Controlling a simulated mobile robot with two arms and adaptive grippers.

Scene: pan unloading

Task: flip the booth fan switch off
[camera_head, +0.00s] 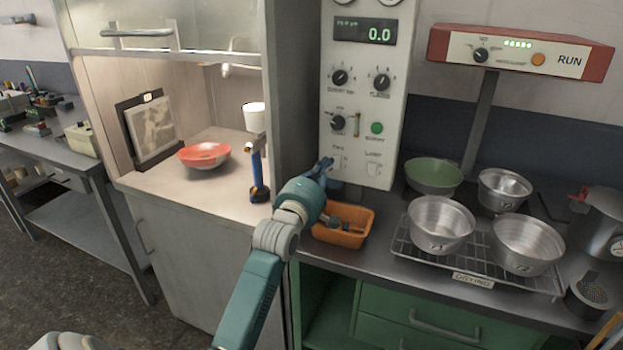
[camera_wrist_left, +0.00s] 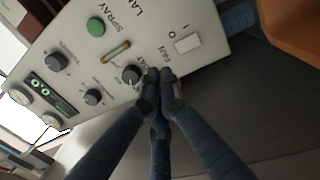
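The booth fan switch (camera_wrist_left: 188,43) is a small white rocker below the FAN label on the pale control panel. It also shows in the head view (camera_head: 337,163), just right of my fingertips. My left gripper (camera_head: 326,166) comes up from below, to the panel's lower left. In the left wrist view its fingers (camera_wrist_left: 160,76) are together and hold nothing. The tips are beside the FAN label and a black knob, apart from the switch in the picture. I cannot tell whether they touch the panel. The rocker's position is too small to read. My right gripper is not in view.
The lamp switch (camera_head: 373,169) is right of the fan switch. An orange bin (camera_head: 343,235) stands below the panel. Metal pans (camera_head: 441,224) stand on a rack to the right.

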